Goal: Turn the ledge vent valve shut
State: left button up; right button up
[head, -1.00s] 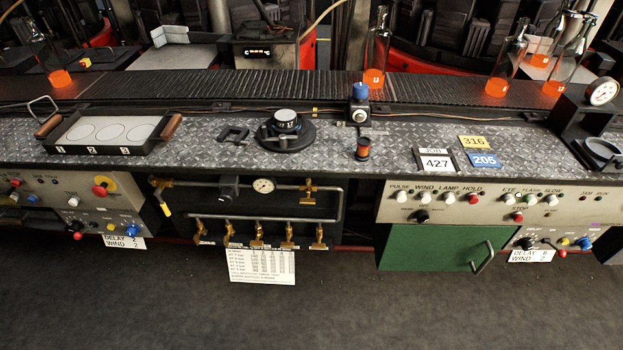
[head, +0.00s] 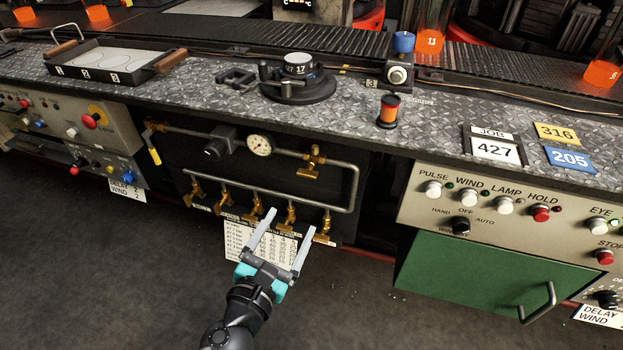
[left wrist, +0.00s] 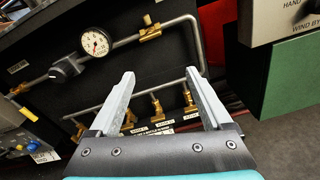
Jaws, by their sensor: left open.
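A black panel (head: 200,165) under the ledge carries grey pipework with brass valves. A row of several brass valves (head: 253,207) hangs from the lower pipe, one brass valve (head: 313,158) sits on the upper pipe, and a valve with a yellow handle (head: 155,155) is at the left. The small labels are unreadable, so I cannot tell which is the vent valve. My left gripper (head: 293,220) is open and empty, in front of the lower row, overlapping its right part in the picture. In the left wrist view, valves (left wrist: 157,107) show between the fingers. My right gripper is out of view.
A round gauge (head: 259,145) and a dark regulator (head: 220,142) are on the upper pipe. A white printed card (head: 238,238) hangs below the row, partly behind my gripper. A green door (head: 450,270) with a handle stands at the right. The floor in front is clear.

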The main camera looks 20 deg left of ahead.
aim_at(306, 176)
pick_arm(q)
jog(key=w+r+n, duration=0.1)
jog(key=w, duration=0.3)
jog(key=w+r+n, duration=0.1)
jog(key=w, duration=0.4)
jog(key=w+r+n+b, duration=0.1)
jog(key=w, duration=0.4)
jog(key=shift+d+t, duration=0.1)
jog(key=shift+t, duration=0.3)
jog(key=shift+w, duration=0.6)
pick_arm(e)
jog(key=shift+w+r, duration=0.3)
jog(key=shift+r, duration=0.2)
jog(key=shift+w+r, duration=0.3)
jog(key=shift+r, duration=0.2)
pick_arm(q)
grip_shut()
